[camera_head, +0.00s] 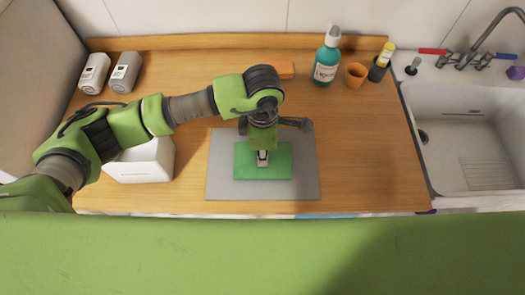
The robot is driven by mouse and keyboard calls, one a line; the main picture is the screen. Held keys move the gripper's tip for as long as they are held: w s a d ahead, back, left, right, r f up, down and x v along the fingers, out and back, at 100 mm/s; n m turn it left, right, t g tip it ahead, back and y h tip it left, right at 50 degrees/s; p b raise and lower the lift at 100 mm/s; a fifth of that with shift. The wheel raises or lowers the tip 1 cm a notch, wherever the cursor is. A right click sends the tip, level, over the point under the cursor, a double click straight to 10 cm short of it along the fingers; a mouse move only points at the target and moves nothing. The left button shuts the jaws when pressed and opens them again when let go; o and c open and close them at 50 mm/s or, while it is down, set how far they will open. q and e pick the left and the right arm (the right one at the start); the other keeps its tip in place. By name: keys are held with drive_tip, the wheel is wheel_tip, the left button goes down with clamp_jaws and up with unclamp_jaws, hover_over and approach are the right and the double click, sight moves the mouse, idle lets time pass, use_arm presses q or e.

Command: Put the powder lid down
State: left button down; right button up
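My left arm reaches in from the left, and its gripper (263,160) points down over the green sheet (280,172), which lies on a grey mat (225,185). Something small and pale shows at the fingertips. I cannot tell whether it is the fingertips themselves or a held thing. I cannot make out the powder lid or a powder case in this view. The gap between the fingers is too small to see. My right gripper is not in view.
On the wooden counter (365,170) stand a white open box (145,165), two small containers (95,72) (125,72), a teal bottle (326,62), an orange cup (355,75) and a dark holder (378,70). A sink (470,150) is at right. The counter right of the mat is clear.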

use_arm(q)
drive_tip(key=shift+f, duration=0.15)
drive_tip(key=c, duration=1.9)
unclamp_jaws()
drive_tip(key=shift+r, duration=0.2)
wheel_tip(320, 180, up, 12)
drive_tip(key=b, duration=0.3)
